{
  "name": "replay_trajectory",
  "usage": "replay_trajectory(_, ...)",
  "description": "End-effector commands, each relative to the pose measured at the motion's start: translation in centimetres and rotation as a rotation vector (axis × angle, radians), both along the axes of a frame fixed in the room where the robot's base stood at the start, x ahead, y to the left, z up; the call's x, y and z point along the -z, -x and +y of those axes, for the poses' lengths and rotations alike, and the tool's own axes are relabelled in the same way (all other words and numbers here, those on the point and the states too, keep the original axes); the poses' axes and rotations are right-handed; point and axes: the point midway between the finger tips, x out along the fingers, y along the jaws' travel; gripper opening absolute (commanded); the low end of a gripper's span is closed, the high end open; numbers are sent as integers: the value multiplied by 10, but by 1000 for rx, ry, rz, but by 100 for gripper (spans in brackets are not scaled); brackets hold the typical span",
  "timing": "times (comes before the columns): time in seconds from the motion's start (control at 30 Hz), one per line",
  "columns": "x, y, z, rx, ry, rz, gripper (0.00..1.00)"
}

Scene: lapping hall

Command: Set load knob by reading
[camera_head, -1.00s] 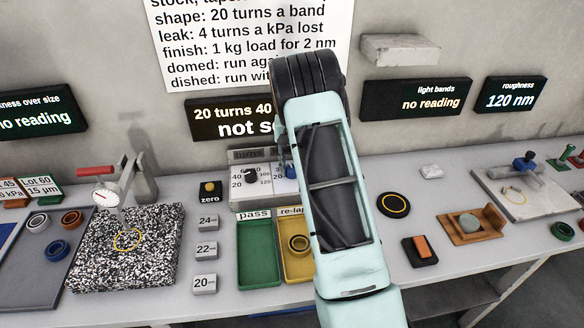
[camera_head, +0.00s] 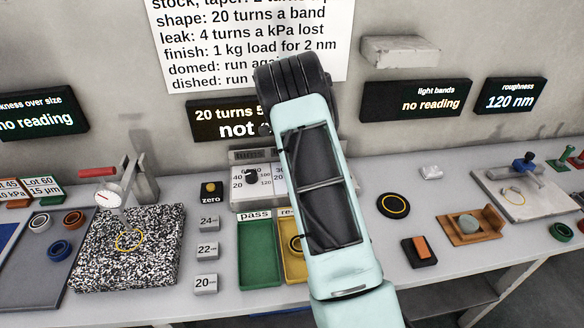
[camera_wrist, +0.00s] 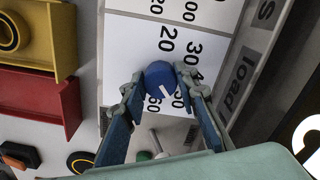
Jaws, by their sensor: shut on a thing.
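The blue load knob (camera_wrist: 163,76) with a white pointer line sits on a white dial face (camera_wrist: 140,55) in the wrist view. My gripper (camera_wrist: 157,84) is shut on it, one finger on each side. The pointer faces down and slightly right in that picture; finger and knob hide part of the scale. In the head view my arm hides the load knob and my fingertips. The black turns knob (camera_head: 251,177) shows on the left of the control box (camera_head: 245,200). The dark display (camera_head: 222,121) above reads "20 turns 5…" and "not…", its right part hidden.
A green pass tray (camera_head: 257,252) and a yellow re-lap tray (camera_head: 293,262) stand in front of the box. Weights (camera_head: 207,250) and a zero button (camera_head: 211,188) are at left. A speckled plate (camera_head: 125,260) lies further left. The wall chart (camera_head: 245,45) is partly covered.

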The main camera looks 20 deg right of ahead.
Motion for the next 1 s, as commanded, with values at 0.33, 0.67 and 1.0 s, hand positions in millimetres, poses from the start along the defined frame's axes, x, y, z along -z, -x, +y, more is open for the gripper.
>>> replay_trajectory(0.33,-1,-1,0,327,2,-1,4)
replay_trajectory(0.67,-1,-2,0,576,1,-2,4)
replay_trajectory(1.0,-1,-2,0,706,1,-3,4)
